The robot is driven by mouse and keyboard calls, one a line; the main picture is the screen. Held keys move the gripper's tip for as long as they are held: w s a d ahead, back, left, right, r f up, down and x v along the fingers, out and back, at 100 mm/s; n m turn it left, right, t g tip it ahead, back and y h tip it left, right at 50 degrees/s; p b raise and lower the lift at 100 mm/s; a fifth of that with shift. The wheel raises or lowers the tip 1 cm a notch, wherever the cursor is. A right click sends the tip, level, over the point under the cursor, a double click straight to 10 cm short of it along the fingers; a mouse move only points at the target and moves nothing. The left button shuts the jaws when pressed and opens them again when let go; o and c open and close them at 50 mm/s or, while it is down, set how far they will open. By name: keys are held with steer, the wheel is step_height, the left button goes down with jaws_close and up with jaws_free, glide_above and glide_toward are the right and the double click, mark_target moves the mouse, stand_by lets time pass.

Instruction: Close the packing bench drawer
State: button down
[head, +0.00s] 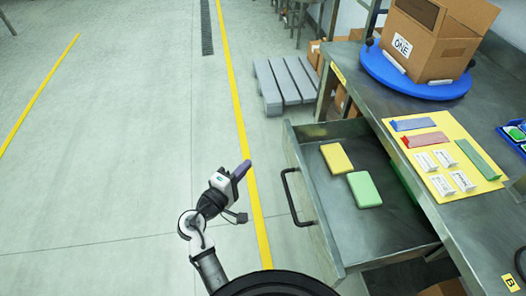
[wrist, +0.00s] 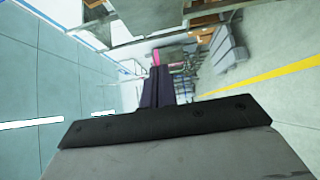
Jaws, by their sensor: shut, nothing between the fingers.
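The packing bench drawer (head: 325,222) is pulled open from the bench (head: 462,232) in the head view. Its dark bar handle (head: 289,197) is on the front face, toward the left. Inside the drawer lie a yellow pad (head: 337,158) and a green pad (head: 364,189). My gripper (head: 243,168) is to the left of the drawer front, apart from the handle, with its fingers closed together and empty. The closed fingers also show in the wrist view (wrist: 158,88), pointing away from the camera; I cannot make out the drawer there.
On the bench top stand a cardboard box (head: 432,42) on a blue turntable (head: 400,84) and a yellow mat (head: 427,134) with packets. A grey pallet (head: 285,83) lies on the floor beyond the drawer. The floor to the left is clear, with yellow lines (head: 236,97).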

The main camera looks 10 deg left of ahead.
mark_target(358, 128)
steer(key=shift+s+d+p+x, duration=0.2)
steer(key=shift+d+p+x, duration=0.3)
steer(key=shift+x, duration=1.55)
steer(key=shift+s+d+p+x, duration=0.25)
steer(key=shift+p+x, duration=0.3)
steer(key=shift+x, duration=1.5)
steer(key=shift+s+d+p+x, duration=0.15)
steer(key=shift+d+p+x, duration=0.35)
steer(key=shift+x, duration=1.55)
steer(key=shift+r, duration=0.15)
steer(key=w+d+p, duration=0.1)
steer(key=w+d, duration=0.1)
steer(key=d, duration=0.6)
steer(key=w+d+p, duration=0.1)
steer(key=w+d, duration=0.2)
steer(key=d, duration=0.4)
steer(key=w+d+p, duration=0.2)
steer(key=d, duration=0.6)
steer(key=shift+w+d, duration=0.3)
steer(key=shift+d, duration=0.15)
